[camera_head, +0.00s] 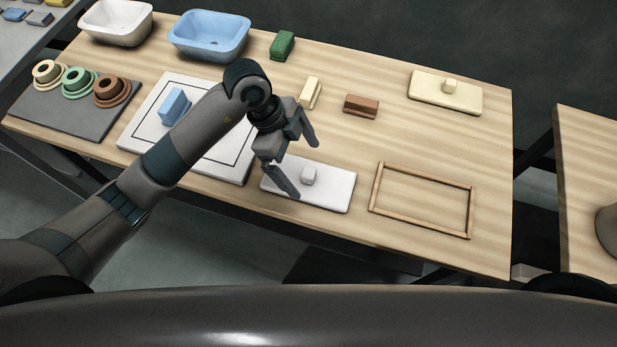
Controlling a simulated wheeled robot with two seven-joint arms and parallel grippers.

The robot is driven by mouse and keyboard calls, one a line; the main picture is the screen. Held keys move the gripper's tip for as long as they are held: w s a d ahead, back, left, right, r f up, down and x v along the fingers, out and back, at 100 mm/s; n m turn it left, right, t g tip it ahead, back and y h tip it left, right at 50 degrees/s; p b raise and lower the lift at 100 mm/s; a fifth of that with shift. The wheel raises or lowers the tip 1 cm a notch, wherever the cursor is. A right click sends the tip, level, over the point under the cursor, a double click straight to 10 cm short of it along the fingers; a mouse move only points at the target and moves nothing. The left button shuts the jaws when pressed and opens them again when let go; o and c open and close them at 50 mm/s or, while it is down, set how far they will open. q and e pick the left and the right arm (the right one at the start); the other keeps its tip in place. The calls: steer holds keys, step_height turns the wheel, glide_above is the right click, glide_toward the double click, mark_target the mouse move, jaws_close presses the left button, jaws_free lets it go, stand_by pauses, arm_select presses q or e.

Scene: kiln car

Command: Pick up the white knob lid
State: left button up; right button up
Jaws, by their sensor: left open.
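The white knob lid (334,189) is a flat rectangular slab with a small block knob (309,175) on top. It lies flat near the front edge of the wooden table, left of an empty wooden frame. My left gripper (304,170) is open, with its two fingers spread apart above the lid. One finger hangs over the lid's left part and hides a bit of it; the other is behind the knob. The fingers do not appear to hold anything. My right gripper is out of view.
A cream knob lid (425,91) lies at the back right. A wooden frame (470,211) lies front right. Blue (208,55) and white (117,37) basins, several small blocks, a white board (143,132) and a grey mat (60,123) with ringed pots occupy the left and back.

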mark_target(306, 172)
arm_select(q)
steer(key=shift+f, duration=0.1)
steer(key=shift+s+d+f+p, duration=0.1)
steer(key=shift+d+f+p, duration=0.05)
steer(key=shift+f+p, duration=0.2)
steer(key=p+x, duration=0.1)
steer(key=x, duration=0.2)
steer(key=shift+d+f, duration=0.15)
steer(key=shift+f, duration=0.45)
steer(key=c, duration=1.3)
steer(key=shift+r, duration=0.1)
steer(key=c, duration=0.4)
steer(key=shift+r, duration=0.1)
